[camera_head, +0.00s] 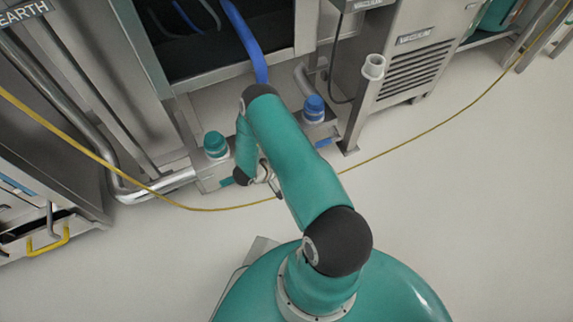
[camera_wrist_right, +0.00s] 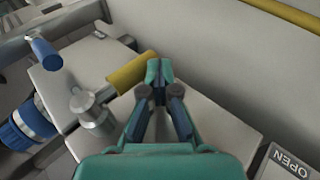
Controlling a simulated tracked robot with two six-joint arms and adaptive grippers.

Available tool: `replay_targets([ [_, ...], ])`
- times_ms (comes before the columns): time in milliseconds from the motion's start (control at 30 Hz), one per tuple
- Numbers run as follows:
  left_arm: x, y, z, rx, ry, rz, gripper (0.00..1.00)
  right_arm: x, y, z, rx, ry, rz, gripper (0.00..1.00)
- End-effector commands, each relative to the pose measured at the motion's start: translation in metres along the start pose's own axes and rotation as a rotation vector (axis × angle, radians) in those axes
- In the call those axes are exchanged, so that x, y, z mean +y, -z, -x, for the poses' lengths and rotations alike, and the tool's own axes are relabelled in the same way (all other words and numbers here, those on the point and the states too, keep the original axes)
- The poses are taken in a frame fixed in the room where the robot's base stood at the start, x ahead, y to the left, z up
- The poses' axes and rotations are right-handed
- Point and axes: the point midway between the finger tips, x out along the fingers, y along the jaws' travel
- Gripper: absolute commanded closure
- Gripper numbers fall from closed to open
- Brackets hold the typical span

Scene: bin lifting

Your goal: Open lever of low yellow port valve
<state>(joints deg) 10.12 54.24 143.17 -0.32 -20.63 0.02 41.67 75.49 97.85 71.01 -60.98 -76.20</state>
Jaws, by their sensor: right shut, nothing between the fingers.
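In the right wrist view, a yellow lever (camera_wrist_right: 133,71) sticks out up and to the right from a small metal valve (camera_wrist_right: 92,112) on a light box. My right gripper (camera_wrist_right: 159,66) is shut and empty, its fingertips close beside the lever's free end; I cannot tell whether they touch. In the head view the right gripper (camera_head: 270,181) is low beside the port box, partly hidden by my arm. The yellow lever cannot be made out there. My left gripper is in neither view.
A blue lever (camera_wrist_right: 46,54) and a blue ribbed cap (camera_wrist_right: 32,124) are left of the yellow lever. An OPEN label (camera_wrist_right: 286,165) is at lower right. A teal cap (camera_head: 216,145) and a yellow hose (camera_head: 420,138) lie near my arm. Open floor is at right.

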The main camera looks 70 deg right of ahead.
Motion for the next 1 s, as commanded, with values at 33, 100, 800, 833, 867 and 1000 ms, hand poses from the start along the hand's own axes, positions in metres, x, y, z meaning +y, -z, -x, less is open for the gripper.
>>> replay_targets([
  [33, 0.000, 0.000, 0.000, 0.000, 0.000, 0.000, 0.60, 0.001, 0.000, -0.001, -0.001, -0.001, -0.001, 1.00],
  [100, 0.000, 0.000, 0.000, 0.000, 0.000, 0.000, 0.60, 0.001, 0.000, -0.001, -0.001, -0.001, -0.002, 1.00],
  [800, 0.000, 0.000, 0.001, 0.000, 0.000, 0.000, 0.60, 0.000, 0.001, 0.080, 0.004, 0.001, -0.001, 1.00],
  [833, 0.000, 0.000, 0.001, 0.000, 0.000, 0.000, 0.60, 0.000, 0.001, 0.085, 0.003, 0.001, 0.000, 1.00],
  [867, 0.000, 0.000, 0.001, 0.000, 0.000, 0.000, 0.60, 0.000, 0.000, 0.090, 0.002, 0.000, 0.000, 1.00],
  [1000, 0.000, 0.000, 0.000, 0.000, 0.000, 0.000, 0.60, 0.000, 0.000, 0.109, 0.002, 0.000, 0.000, 1.00],
])
